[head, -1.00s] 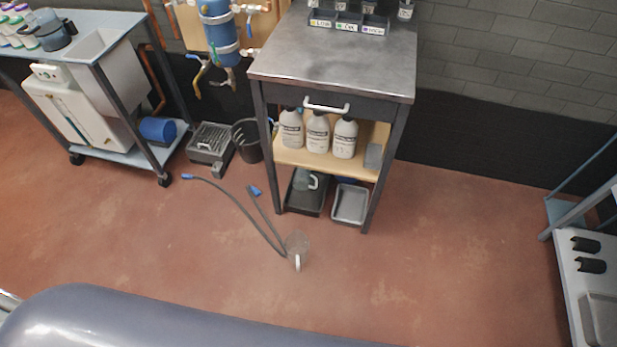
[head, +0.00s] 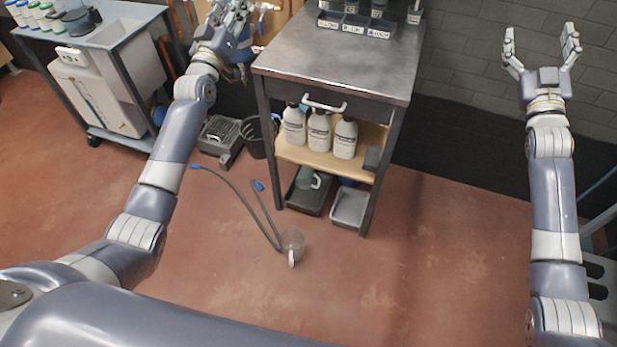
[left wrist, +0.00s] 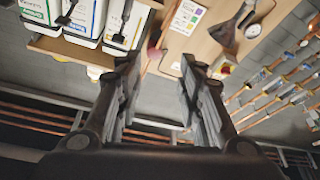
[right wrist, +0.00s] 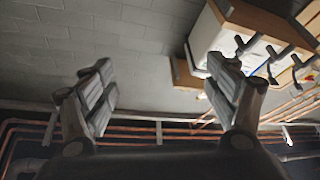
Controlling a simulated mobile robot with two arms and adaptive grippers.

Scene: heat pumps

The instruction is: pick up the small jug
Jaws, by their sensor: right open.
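Several jug-like vessels show in the head view; I cannot tell which one is the small jug. A clear jug (head: 292,241) with a pale handle stands on the floor, with hose ends at it. A grey-green jug (head: 304,180) with a light handle sits in a dark tray (head: 318,206) on the table's bottom shelf. A dark jug (head: 78,22) stands on the left cart. My left gripper (head: 236,12) is raised beside the table's far left corner, open and empty. My right gripper (head: 540,38) is raised at the right before the wall, open and empty. Both are far from the jugs.
The metal table (head: 340,55) holds labelled bins on top and white bottles (head: 319,130) on its middle shelf. A grey tray (head: 350,207) lies on the bottom shelf. A black bucket (head: 258,138) and hoses (head: 235,190) are left of the table.

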